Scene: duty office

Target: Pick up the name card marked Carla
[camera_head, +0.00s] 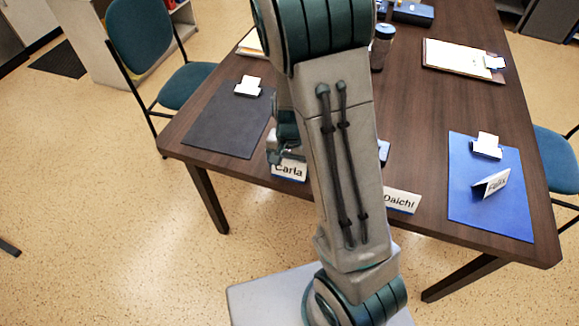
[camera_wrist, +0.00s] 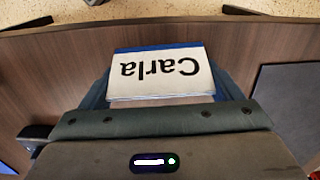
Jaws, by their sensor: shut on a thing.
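The name card marked Carla (camera_head: 289,171) is a white folded card with black letters and a blue edge. It shows near the table's front edge in the head view, partly behind my arm. In the wrist view the Carla card (camera_wrist: 160,75) appears upside down, right at the end of my gripper (camera_wrist: 160,98). My gripper (camera_head: 287,157) is shut on the card. In the head view most of the gripper is hidden behind my arm. I cannot tell whether the card still touches the table.
A name card marked Daichi (camera_head: 402,200) stands to the right, near the front edge. A card marked Felix (camera_head: 492,183) stands on a blue mat (camera_head: 480,216). A dark mat (camera_head: 215,130) lies left. A clipboard (camera_head: 455,58) and a bottle (camera_head: 382,45) are farther back.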

